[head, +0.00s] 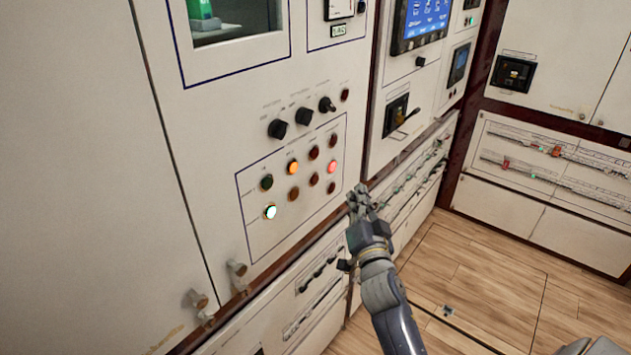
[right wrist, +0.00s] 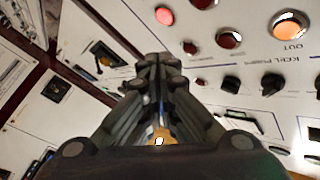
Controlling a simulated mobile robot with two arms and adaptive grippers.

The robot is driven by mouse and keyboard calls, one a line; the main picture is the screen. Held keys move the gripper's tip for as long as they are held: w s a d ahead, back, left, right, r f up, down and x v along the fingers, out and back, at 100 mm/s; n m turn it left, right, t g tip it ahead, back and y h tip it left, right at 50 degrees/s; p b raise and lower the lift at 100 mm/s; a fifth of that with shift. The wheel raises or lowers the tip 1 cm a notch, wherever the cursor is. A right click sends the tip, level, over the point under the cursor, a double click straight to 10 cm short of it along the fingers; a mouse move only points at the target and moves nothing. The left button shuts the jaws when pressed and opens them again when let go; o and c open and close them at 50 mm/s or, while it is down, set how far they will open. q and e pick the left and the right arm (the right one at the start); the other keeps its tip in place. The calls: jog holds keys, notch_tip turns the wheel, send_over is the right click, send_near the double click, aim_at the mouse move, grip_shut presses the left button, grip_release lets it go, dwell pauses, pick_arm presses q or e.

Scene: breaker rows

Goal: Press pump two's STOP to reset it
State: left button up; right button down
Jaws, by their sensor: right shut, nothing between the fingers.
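The button panel (head: 257,228) holds several round buttons. A red button (head: 332,167) glows at its right side, an orange button (head: 292,168) glows at upper left, and a whitish-green button (head: 271,212) glows at lower left. The other buttons, red, amber and green, look dim. Their labels are too small to read, so I cannot tell which is pump two's STOP. My right gripper (head: 361,194) is shut and empty, right of and below the panel. In the right wrist view its closed fingers (right wrist: 159,62) lie below a lit red button (right wrist: 165,16), apart from it.
Black rotary knobs (head: 277,129) sit above the buttons. A dark breaker switch (head: 396,115) with a handle and a blue screen (head: 425,20) are on the cabinet to the right. Door handles (head: 237,269) stick out at lower left. The wooden floor (head: 470,265) is clear.

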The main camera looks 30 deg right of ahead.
aim_at(315, 180)
jog(key=w+a+b, duration=0.2)
jog(key=w+a, duration=0.1)
jog(key=w, duration=0.4)
jog(key=shift+w, duration=0.2)
dwell(1.3)
jog(key=shift+w+a+b, duration=0.2)
jog(key=shift+w+b, duration=0.1)
jog(key=shift+w, duration=0.1)
jog(key=shift+w+a+b, duration=0.15)
jog(key=shift+w+b, duration=0.15)
jog(key=shift+w, duration=0.05)
dwell(0.5)
jog(key=shift+s, duration=0.1)
dwell(0.4)
jog(key=shift+s+d+p, duration=0.3)
jog(key=shift+s+d, duration=0.05)
jog(key=shift+s, duration=0.35)
jog(key=shift+s, duration=0.1)
